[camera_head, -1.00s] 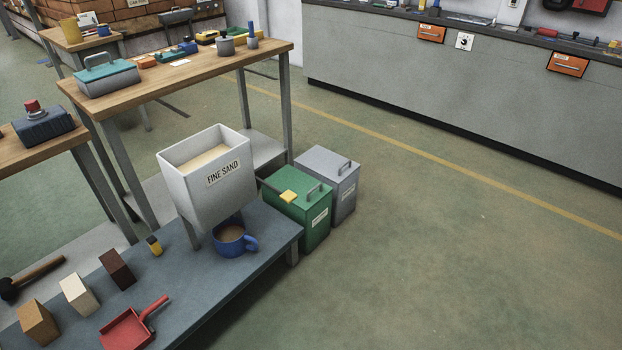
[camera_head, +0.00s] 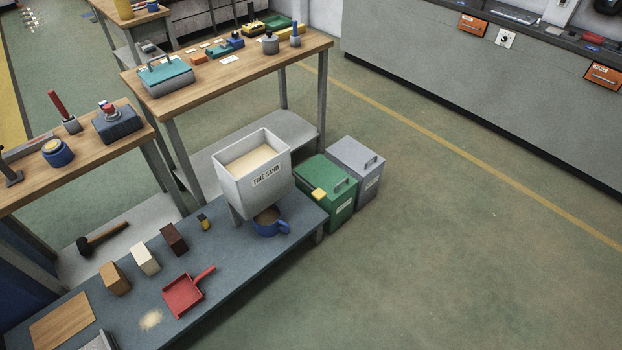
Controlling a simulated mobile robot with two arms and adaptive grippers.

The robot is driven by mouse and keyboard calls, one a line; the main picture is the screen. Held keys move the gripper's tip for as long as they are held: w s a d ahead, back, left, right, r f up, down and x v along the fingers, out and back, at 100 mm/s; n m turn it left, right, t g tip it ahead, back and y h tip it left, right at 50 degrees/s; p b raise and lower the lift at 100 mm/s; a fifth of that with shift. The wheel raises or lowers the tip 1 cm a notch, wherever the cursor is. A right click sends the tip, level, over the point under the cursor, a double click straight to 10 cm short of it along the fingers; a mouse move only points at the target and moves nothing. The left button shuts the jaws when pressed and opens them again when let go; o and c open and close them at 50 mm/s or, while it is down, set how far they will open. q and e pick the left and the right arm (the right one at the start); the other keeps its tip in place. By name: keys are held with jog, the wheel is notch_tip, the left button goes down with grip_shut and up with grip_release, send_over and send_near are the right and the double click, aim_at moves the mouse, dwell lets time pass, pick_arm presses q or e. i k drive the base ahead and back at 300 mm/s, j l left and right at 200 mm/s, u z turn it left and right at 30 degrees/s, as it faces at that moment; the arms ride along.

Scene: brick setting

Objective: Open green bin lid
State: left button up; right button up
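The green bin (camera_head: 335,205) stands on the floor just past the right end of the low blue-grey bench. Its green lid (camera_head: 318,176) looks shut, with a handle (camera_head: 345,184) on top. A small yellow block (camera_head: 319,194) sits on the lid's front edge. A grey bin (camera_head: 368,182) with its own handle stands close against its right side. The fine sand hopper (camera_head: 247,188) stands to its left and hides part of its left side. Neither of my grippers is in view.
The low bench (camera_head: 232,264) holds a blue mug (camera_head: 268,225), a red dustpan (camera_head: 183,296), several blocks and a little spilled sand (camera_head: 150,320). A wooden table (camera_head: 220,72) stands behind. Open floor (camera_head: 450,250) lies right of the bins, up to a long grey counter (camera_head: 470,85).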

aim_at(319, 171)
jog(key=i+l+u, duration=0.15)
jog(key=u, duration=0.2)
jog(key=i+l+u, duration=0.15)
jog(key=l+u, duration=0.15)
jog(key=i+l+u, duration=0.1)
jog(key=l+u, duration=0.25)
